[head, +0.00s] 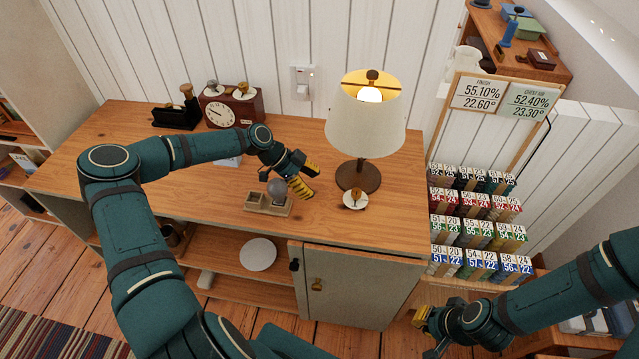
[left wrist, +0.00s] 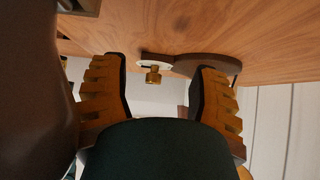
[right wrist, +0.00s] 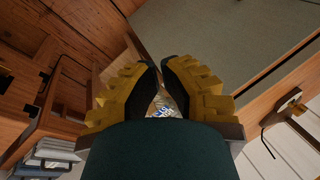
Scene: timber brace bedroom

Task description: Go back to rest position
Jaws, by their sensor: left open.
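My left gripper (head: 313,183) is open and empty above the wooden desk top, left of the lamp. In the left wrist view its two fingers (left wrist: 160,75) stand wide apart with nothing between them. My left arm reaches over the desk from the left. My right gripper (head: 425,332) is low at the right, in front of the cabinet's right side. In the right wrist view its fingertips (right wrist: 160,68) are close together, with only a narrow gap and nothing held.
A rack of labelled boxes (head: 475,220) stands right of the desk. Floor (head: 30,270) shows at the left.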

